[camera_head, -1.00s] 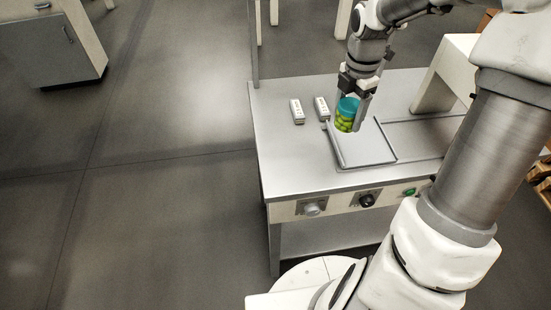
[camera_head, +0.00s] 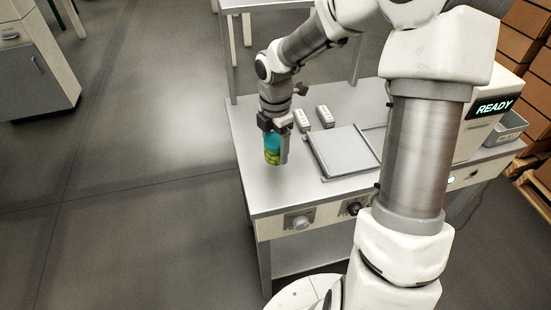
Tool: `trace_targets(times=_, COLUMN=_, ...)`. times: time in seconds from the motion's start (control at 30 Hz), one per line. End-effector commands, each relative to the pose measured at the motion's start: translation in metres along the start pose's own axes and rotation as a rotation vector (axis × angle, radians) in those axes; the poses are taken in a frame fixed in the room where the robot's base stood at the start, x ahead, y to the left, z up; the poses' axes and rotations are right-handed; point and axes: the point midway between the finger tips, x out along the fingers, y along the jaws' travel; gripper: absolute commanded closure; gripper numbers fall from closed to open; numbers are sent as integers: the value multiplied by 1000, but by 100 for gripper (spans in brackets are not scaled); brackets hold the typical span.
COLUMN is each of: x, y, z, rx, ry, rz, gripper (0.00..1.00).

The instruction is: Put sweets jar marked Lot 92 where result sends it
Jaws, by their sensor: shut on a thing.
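The sweets jar (camera_head: 271,156) has a teal lid and green sweets inside. My gripper (camera_head: 277,150) is shut on it and holds it upright over the left part of the metal table (camera_head: 262,191). I cannot tell whether its base touches the tabletop. No lot mark is readable on the jar. A machine (camera_head: 481,132) at the right has a display (camera_head: 494,107) that reads "READY". A flat square grey tray-like plate (camera_head: 345,152) lies on the table to the right of the jar.
Two small white labelled blocks (camera_head: 302,120) (camera_head: 326,117) stand behind the jar. Knobs (camera_head: 300,222) are on the table's front. A grey bin (camera_head: 508,128) stands right of the machine. Cardboard boxes (camera_head: 525,40) are stacked far right. The front left tabletop is clear. My arm hides part of the table.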

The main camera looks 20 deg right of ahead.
Motion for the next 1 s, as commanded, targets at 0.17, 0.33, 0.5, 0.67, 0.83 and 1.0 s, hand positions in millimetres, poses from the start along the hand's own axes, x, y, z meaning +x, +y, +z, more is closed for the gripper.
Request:
trace_targets(times=0.17, x=24, y=-1, z=-1, rx=0, ry=2, rz=-3, gripper=100)
trace_targets(times=0.33, x=40, y=0, z=0, rx=1, ry=0, rz=-1, gripper=100)
trace_targets(times=0.5, x=38, y=0, z=0, rx=1, ry=0, rz=0, gripper=100)
trace_targets(times=0.67, x=42, y=0, z=0, rx=0, ry=0, rz=-1, gripper=100)
trace_targets(times=0.83, x=42, y=-1, z=0, rx=1, ry=0, rz=-1, gripper=0)
trace_targets(times=1.0, x=42, y=-1, z=0, rx=1, ry=0, rz=-1, gripper=0)
